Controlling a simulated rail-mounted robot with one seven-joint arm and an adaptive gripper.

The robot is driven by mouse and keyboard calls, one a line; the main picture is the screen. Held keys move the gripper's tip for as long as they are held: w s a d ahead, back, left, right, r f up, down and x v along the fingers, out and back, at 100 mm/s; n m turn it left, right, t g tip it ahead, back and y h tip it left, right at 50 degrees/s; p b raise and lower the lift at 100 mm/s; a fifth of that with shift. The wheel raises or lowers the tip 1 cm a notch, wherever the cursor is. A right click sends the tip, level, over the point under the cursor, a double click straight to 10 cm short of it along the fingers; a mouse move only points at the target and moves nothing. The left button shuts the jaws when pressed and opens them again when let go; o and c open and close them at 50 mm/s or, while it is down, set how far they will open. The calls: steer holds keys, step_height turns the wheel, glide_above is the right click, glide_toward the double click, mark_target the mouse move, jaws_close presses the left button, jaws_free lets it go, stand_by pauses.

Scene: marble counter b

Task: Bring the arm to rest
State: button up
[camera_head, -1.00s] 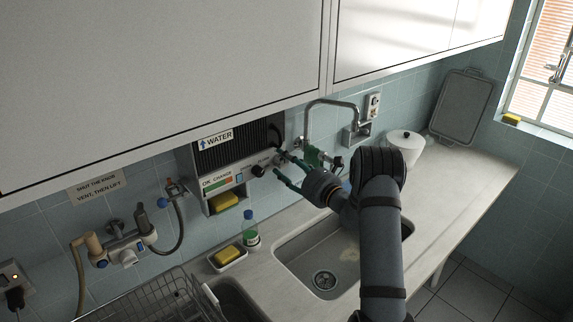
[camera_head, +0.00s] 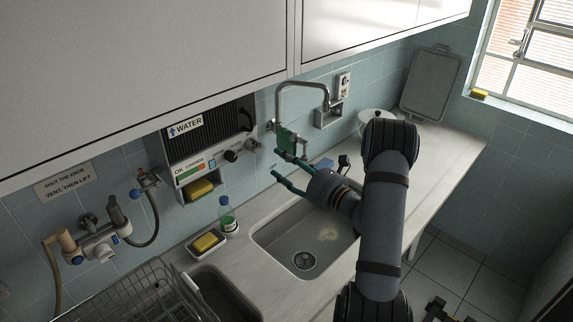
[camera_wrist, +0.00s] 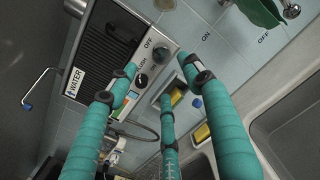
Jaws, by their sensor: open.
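My gripper (camera_head: 281,163), with teal fingers, is open and empty in the head view. It is in the air above the back edge of the sink, to the right of the water unit (camera_head: 214,146) and apart from its knob in the picture. My dark arm reaches up from the lower right and covers part of the sink and counter. In the wrist view the spread teal fingers (camera_wrist: 157,63) frame the water unit's black knob (camera_wrist: 141,81), marked OFF, with nothing between them.
A metal tap (camera_head: 303,84) with a green part (camera_head: 286,138) at its base stands behind my gripper. The sink (camera_head: 268,236), soap dish (camera_head: 207,249), bottle (camera_head: 227,215) and wire rack (camera_head: 135,292) are below and left. White cupboards (camera_head: 140,70) overhang. The counter's right end (camera_head: 440,150) is mostly clear.

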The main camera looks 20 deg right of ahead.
mark_target(257, 147)
steer(key=shift+s, duration=0.15)
steer(key=x, duration=1.2)
steer(key=shift+a+f+n, duration=0.1)
steer(key=shift+n, duration=0.8)
